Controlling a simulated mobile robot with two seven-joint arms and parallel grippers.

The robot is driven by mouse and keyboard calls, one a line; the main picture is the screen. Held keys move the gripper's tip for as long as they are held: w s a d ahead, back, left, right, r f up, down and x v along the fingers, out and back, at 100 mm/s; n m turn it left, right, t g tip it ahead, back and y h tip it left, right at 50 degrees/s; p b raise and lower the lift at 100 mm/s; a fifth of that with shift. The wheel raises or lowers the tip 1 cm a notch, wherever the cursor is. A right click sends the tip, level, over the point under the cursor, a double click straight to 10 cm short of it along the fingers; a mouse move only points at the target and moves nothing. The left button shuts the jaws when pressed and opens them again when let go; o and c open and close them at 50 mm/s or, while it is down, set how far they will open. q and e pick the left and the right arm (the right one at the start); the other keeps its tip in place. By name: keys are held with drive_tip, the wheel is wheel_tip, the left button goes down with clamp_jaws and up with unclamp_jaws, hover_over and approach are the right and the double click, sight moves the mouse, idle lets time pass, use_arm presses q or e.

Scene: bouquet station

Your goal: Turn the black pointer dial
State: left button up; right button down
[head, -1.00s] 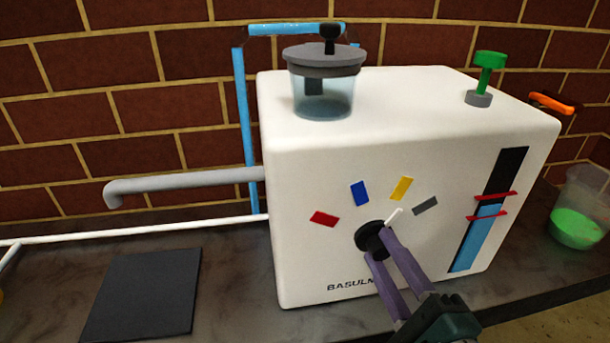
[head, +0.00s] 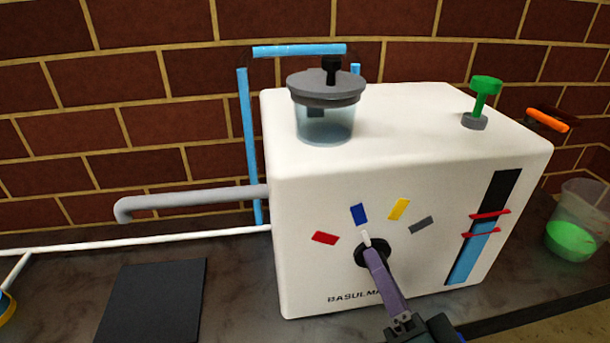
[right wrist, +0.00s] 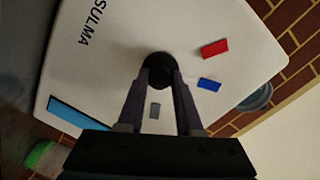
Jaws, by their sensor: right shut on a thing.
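The black dial (head: 361,254) sits on the front face of the white machine (head: 320,280). Its white pointer (head: 366,238) points up and slightly left, toward the blue mark (head: 359,214). A red mark (head: 325,238), a yellow mark (head: 399,209) and a grey mark (head: 422,225) complete the arc above it. My right gripper (head: 373,252) is shut on the dial, and its fingers cover part of it. In the right wrist view the dial (right wrist: 158,63) sits between the two fingertips. My left gripper is not in view.
A lidded jar (head: 325,120) and a green knob (head: 485,90) are on top of the machine. A gauge (head: 487,225) is on its front right. A beaker of green liquid (head: 575,230) stands at right. A dark mat (head: 150,300) lies at left.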

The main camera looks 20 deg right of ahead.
drive_tip(key=shift+n+h+p, duration=0.3)
drive_tip(key=shift+n, duration=3.1)
drive_tip(key=c, duration=0.6)
unclamp_jaws()
drive_tip(key=p+v, duration=0.2)
drive_tip(key=v, duration=0.8)
